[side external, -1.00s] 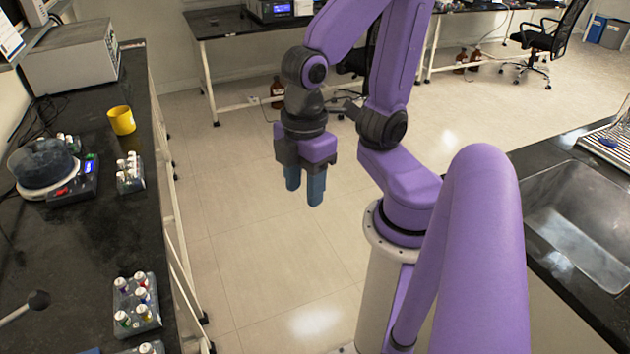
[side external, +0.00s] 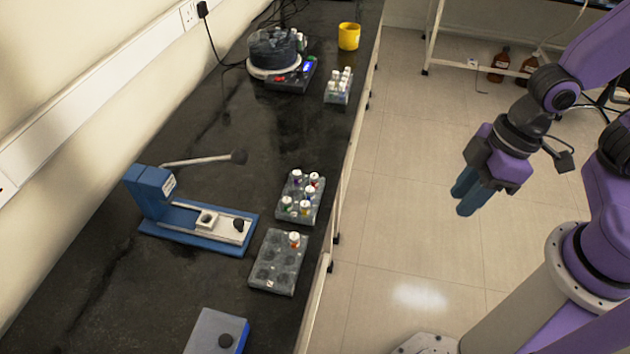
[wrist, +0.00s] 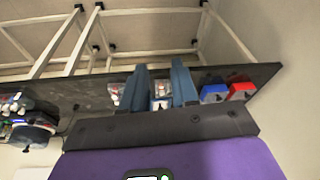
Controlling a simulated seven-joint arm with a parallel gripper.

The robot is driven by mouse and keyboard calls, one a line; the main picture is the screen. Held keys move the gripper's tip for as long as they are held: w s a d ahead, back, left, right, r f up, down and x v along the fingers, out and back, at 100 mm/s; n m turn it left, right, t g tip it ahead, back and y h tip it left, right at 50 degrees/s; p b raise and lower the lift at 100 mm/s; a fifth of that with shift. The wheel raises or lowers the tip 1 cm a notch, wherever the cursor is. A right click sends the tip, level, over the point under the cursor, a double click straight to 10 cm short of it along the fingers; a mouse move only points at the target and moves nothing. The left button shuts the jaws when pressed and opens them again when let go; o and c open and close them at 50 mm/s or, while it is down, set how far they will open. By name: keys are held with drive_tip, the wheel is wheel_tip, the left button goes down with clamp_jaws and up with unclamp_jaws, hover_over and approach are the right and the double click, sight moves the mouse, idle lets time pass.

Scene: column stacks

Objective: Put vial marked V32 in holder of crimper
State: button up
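The blue crimper (side external: 152,192) with its lever (side external: 205,160) stands on the black bench in the side view. Its small pale holder (side external: 207,218) sits on the slide and looks empty. A grey rack (side external: 313,214) holds several capped vials (side external: 306,206). A nearer rack (side external: 262,281) holds one vial (side external: 294,240) with an orange-red band. The markings are too small to read, so I cannot tell which vial is V32. My gripper (side external: 467,196) is over the floor, right of the bench, pointing down. Its blue fingers are apart with nothing between them; they also show in the wrist view (wrist: 159,90).
A rack of white-capped vials (side external: 339,88), a round-topped device (side external: 272,55) and a yellow cup (side external: 349,37) stand at the bench's far end. A grey and blue box (side external: 214,330) with a black knob is near. Blue (wrist: 213,93) and red (wrist: 242,91) boxes show in the wrist view.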

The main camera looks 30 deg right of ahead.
drive_tip(key=w+a+f+m+t+y, duration=0.3)
drive_tip(key=w+a+f, duration=0.2)
drive_tip(key=w+f, duration=0.2)
drive_tip(key=m+t, duration=0.2)
drive_tip(key=t, duration=0.6)
approach(314, 176)
drive_tip(key=shift+y, duration=0.4)
drive_tip(key=shift+d+x, duration=0.15)
drive_tip(key=shift+x, duration=1.95)
drive_tip(key=shift+d+x, duration=0.1)
drive_tip(key=shift+x, duration=1.95)
drive_tip(key=shift+w+f, duration=0.1)
drive_tip(key=shift+f, duration=0.05)
drive_tip(key=shift+c, duration=0.3)
clamp_jaws()
